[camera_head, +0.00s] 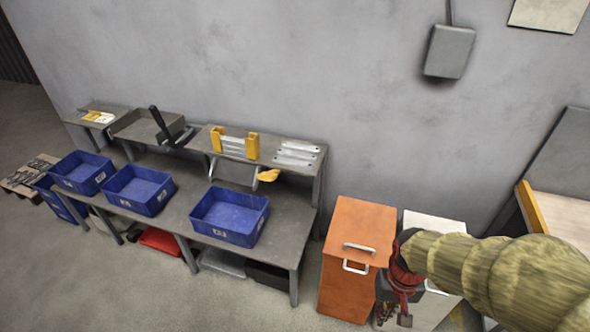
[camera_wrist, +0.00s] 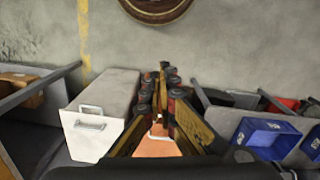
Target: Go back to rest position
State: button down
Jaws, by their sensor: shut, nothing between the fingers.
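My gripper (camera_head: 405,292) is at the right in the head view, at the end of my sleeved arm, in front of the white cabinet (camera_head: 431,226) and just right of the orange cabinet (camera_head: 356,240). In the wrist view my gripper (camera_wrist: 164,68) points away from the camera with its fingers closed together and nothing between them. Galvanized brackets (camera_head: 296,153) lie on the raised shelf of the workbench, well to the left of my gripper.
Three blue bins (camera_head: 230,236) stand on the grey workbench (camera_head: 281,252) at the left. A wooden-topped table (camera_head: 562,212) is at the right edge. Grey floor (camera_head: 130,290) is open in front of the bench. The wrist view also shows the white cabinet (camera_wrist: 108,90) close at left.

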notch_tip(320, 180, up, 21)
jog(key=s+a+n+t, duration=0.1)
jog(key=s+a+t, duration=0.1)
jog(key=t, duration=0.4)
jog(key=shift+s+a+r, duration=0.15)
jog(key=shift+s+a, duration=0.1)
jog(key=shift+s, duration=0.05)
